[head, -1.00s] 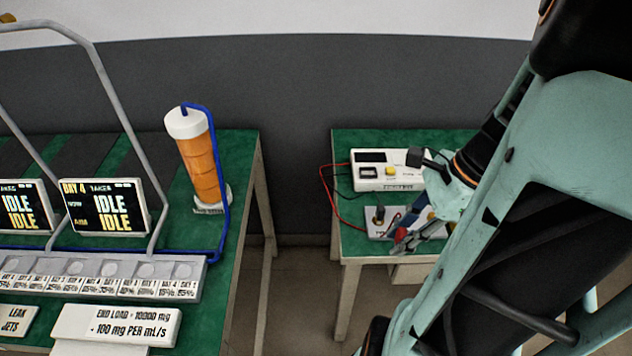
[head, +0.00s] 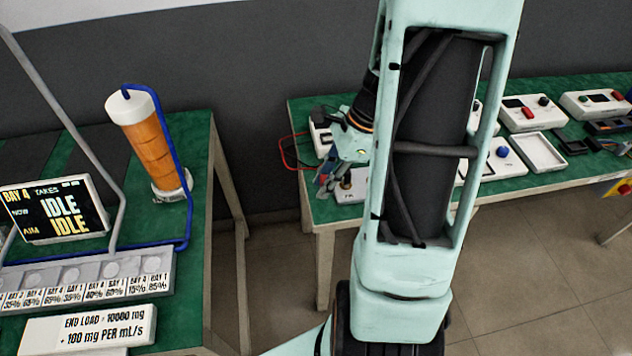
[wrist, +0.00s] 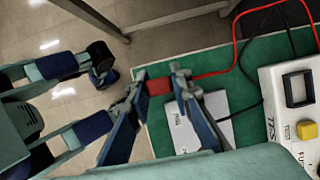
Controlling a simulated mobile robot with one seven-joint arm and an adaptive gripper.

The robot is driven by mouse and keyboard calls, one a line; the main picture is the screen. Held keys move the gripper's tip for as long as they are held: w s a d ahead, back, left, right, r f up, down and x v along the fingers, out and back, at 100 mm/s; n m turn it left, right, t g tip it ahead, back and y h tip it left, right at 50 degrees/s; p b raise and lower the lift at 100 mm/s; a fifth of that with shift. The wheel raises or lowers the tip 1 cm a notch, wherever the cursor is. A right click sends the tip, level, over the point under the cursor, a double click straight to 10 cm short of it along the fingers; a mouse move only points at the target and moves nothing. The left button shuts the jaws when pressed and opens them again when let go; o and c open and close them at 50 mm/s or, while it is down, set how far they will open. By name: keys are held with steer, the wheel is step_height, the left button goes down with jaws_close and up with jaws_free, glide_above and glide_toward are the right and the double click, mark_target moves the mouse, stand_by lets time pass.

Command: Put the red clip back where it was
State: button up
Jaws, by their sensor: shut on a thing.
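The red clip (wrist: 158,86) is between the two fingertips of my gripper (wrist: 157,92), which is shut on it, in the wrist view. A red lead (wrist: 236,52) runs from the clip towards the white tester (wrist: 292,95) with a yellow button. In the head view my gripper (head: 326,182) is by the front left corner of the far green table, and the clip is hard to make out there. A pale labelled plate (wrist: 205,112) lies beside the gripper, partly hidden by a finger. It also shows in the head view (head: 349,193).
A black lead (wrist: 243,108) lies by the plate. More white devices (head: 530,112) and an empty tray (head: 538,152) are further right on the green table (head: 300,118). A gap separates it from the left table with the orange canister (head: 155,145).

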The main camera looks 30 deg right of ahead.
steer(key=shift+w+a+f, duration=0.1)
steer(key=shift+w+f, duration=0.4)
steer(key=shift+f, duration=0.25)
steer(key=shift+f+b, duration=0.35)
steer(key=shift+f, duration=1.05)
steer(key=shift+f, duration=0.1)
steer(key=shift+f, duration=0.15)
steer(key=o, duration=0.9)
steer(key=shift+o, duration=0.2)
steer(key=p+v, duration=0.2)
steer(key=v, duration=1)
steer(key=shift+r, duration=0.25)
